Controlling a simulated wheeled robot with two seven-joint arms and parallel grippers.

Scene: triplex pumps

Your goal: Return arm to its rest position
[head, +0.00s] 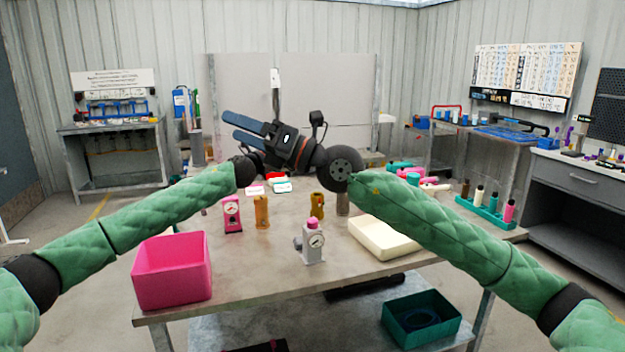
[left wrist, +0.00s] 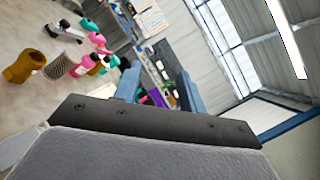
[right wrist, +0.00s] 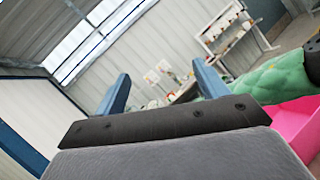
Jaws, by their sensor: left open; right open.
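My right gripper (head: 228,127) is raised above the back of the table in the head view, its two blue fingers pointing left and apart. The right wrist view shows the same gripper (right wrist: 162,84) open with nothing between the fingers. My left arm reaches in to the middle, and its gripper is mostly hidden behind the right one in the head view. The left wrist view shows the left gripper (left wrist: 160,88) open and empty. The two arms' ends overlap in the head view; I cannot tell whether they touch.
The table (head: 240,270) holds a pink bin (head: 172,272), a cream tray (head: 384,238), a grey gauge pump (head: 312,243), a pink gauge part (head: 232,213) and several smaller parts. A teal rack (head: 485,214) stands at the right. A teal bin (head: 421,318) sits on the lower shelf.

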